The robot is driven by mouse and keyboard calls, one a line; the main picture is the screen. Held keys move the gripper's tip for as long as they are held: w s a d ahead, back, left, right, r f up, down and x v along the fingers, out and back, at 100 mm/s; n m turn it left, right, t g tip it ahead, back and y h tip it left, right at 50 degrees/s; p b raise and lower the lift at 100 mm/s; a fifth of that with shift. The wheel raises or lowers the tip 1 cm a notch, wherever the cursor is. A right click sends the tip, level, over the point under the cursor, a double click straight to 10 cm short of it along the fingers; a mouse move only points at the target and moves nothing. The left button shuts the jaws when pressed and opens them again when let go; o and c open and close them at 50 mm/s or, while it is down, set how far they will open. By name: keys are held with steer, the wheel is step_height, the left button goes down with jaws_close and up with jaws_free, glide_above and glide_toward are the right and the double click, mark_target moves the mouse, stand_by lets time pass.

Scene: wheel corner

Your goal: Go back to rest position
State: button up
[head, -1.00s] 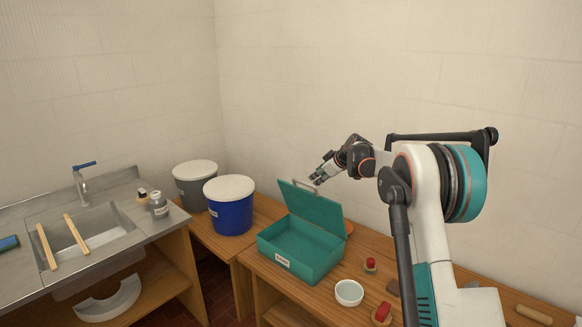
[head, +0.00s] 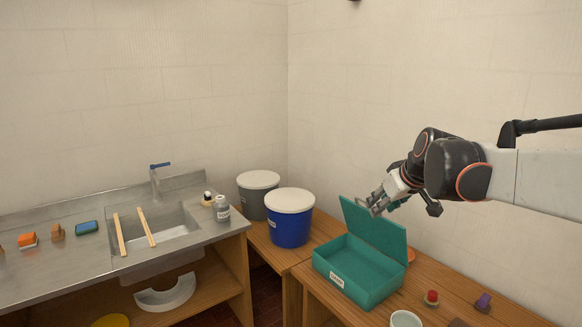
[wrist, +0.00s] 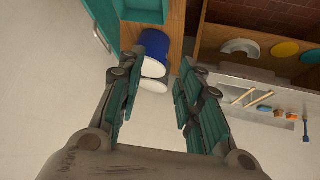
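My gripper (head: 376,203) is in the air just by the top edge of the raised lid of the teal box (head: 357,270) in the head view. In the wrist view my gripper (wrist: 158,85) has its two fingers spread apart with nothing between them. The teal box stands open on the wooden bench, its lid up at the back and its inside looking empty. Whether a finger touches the lid edge I cannot tell. The box also shows at the top of the wrist view (wrist: 142,14).
A blue bucket (head: 290,222) and a grey bucket (head: 257,202) stand left of the box. A white bowl (head: 405,319) and a red-topped item (head: 431,298) are on the bench. Further left is a metal sink (head: 165,238) with two wooden sticks across it. The wall is close behind.

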steer(key=s+a+f+m, duration=0.1)
steer(key=s+f, duration=0.3)
steer(key=s, duration=0.6)
steer(key=s+a+f+m+h+b, duration=0.1)
steer(key=s+f, duration=0.3)
steer(key=s, duration=0.7)
steer(key=s+a+f+m+b, duration=0.1)
steer(key=s+f, duration=0.3)
steer(key=s, duration=0.7)
steer(key=shift+a+f+m+g+h, duration=0.15)
steer(key=shift+f+m+g+h, duration=0.2)
steer(key=shift+m, duration=0.45)
steer(key=shift+s, duration=0.1)
